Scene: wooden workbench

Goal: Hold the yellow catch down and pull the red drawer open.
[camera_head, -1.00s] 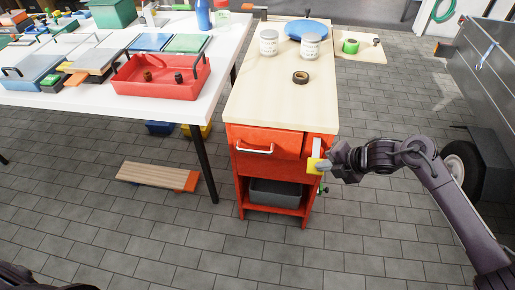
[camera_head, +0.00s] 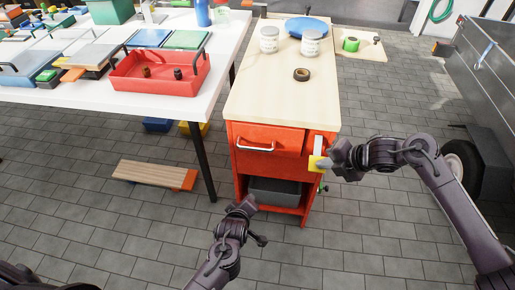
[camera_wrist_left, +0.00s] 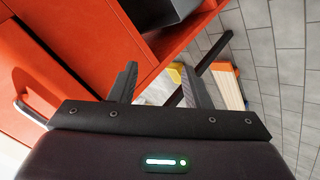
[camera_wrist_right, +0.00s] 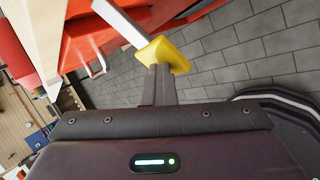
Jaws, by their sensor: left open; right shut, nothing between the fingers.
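The red drawer (camera_head: 268,139) is in the front of the red workbench cabinet, under the wooden top, and looks shut. Its pale handle (camera_head: 255,147) also shows at the left edge of the left wrist view (camera_wrist_left: 30,112). The yellow catch (camera_head: 316,164) hangs on a white bar right of the drawer. My right gripper (camera_head: 332,165) is shut and empty, its fingertips at the catch; in the right wrist view (camera_wrist_right: 159,72) the tips seem to touch the yellow block (camera_wrist_right: 165,53). My left gripper (camera_head: 250,205) is open and empty, in front of the cabinet and below the handle.
A grey bin (camera_head: 275,192) sits on the cabinet's lower shelf. A white table (camera_head: 60,97) with a red tray (camera_head: 160,85) stands left. A wooden board (camera_head: 150,174) lies on the floor. Cans and a tape roll (camera_head: 302,74) stand on the bench top.

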